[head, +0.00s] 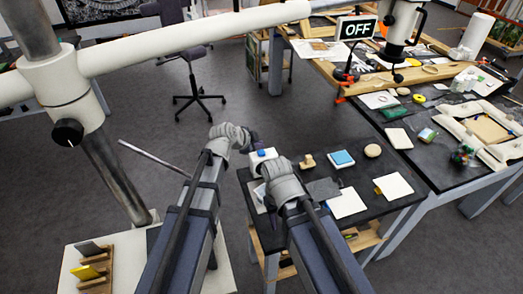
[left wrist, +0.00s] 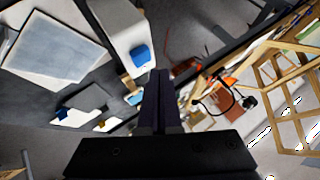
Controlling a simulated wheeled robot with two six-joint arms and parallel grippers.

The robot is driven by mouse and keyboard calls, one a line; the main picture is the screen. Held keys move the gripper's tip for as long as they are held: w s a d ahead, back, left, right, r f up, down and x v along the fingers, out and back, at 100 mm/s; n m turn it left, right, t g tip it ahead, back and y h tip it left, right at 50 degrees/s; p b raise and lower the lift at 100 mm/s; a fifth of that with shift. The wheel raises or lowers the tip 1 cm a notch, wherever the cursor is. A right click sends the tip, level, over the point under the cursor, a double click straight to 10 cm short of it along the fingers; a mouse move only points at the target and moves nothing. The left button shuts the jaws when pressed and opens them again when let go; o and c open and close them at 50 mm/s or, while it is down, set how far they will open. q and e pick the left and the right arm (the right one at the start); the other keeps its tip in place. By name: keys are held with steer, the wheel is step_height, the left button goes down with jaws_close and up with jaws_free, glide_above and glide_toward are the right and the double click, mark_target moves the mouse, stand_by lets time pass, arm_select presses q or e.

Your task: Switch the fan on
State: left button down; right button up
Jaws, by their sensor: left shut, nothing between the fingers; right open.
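A white box (head: 256,165) with a blue button (head: 262,153) stands at the back left of the small dark table. In the left wrist view the box (left wrist: 122,28) and its blue button (left wrist: 141,57) show just beyond and left of my left fingertips. My left gripper (head: 254,139) is shut and empty, close to the box; in the left wrist view its fingers (left wrist: 160,76) are together. I cannot tell whether they touch the button. My right gripper (head: 273,199) is over the table's left part, open, its fingers mostly hidden. A sign (head: 358,29) reads OFF.
The dark table (head: 385,215) also holds a wooden knob-shaped piece (head: 307,161), a blue-topped block (head: 342,158), a round tan disc (head: 372,150) and white sheets (head: 346,203). A white jointed pipe (head: 190,38) crosses above on the left. A cluttered bench (head: 440,165) stands right.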

mark_target(259, 154)
arm_select(q)
step_height(259, 154, up, 5)
steer(key=p, duration=0.4)
steer(key=shift+f, duration=0.1)
steer(key=s+a+f+n+g+y, duration=0.1)
steer(key=s+n, duration=0.3)
steer(key=s, duration=0.4)
steer(key=s+a+f+n+g+y, duration=0.2)
steer(key=s+f+n+g+y, duration=0.1)
steer(key=s, duration=0.6)
steer(key=s+a+f+n+g+y, duration=0.2)
steer(key=s+n, duration=0.3)
steer(key=s, duration=0.4)
steer(key=shift+f+g+y, duration=0.4)
steer(key=shift+f+g, duration=0.05)
steer(key=shift+g, duration=0.45)
